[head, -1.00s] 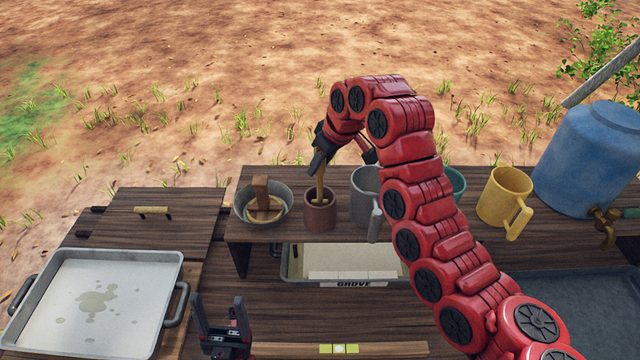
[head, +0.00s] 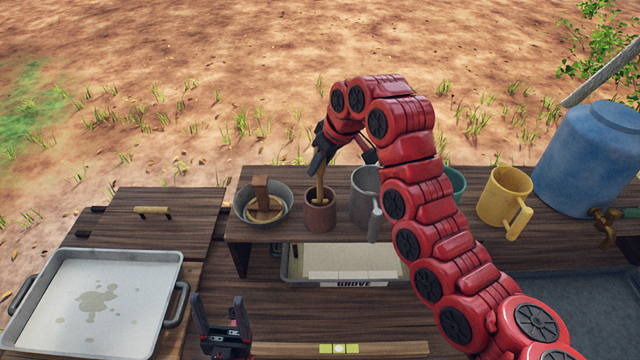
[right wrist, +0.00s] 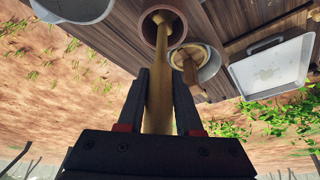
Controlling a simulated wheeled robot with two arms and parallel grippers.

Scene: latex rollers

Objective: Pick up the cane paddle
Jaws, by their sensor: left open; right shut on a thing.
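The cane paddle (head: 320,186) is a tan stick standing in a brown clay cup (head: 320,214) on the raised wooden shelf. My right gripper (head: 318,165) reaches over from the right and is shut on the paddle's upper part. In the right wrist view the paddle (right wrist: 160,70) runs between the two dark fingers, and its lower end is inside the cup (right wrist: 172,17). My left gripper (head: 221,318) is open and empty, low in the head view, right of the grey tray.
A metal bowl with a wooden piece (head: 262,212) stands left of the cup. A grey mug (head: 367,187) stands close right, partly behind my arm. A yellow mug (head: 503,195) and blue barrel (head: 590,150) are farther right. A grey tray (head: 176,305) lies at left.

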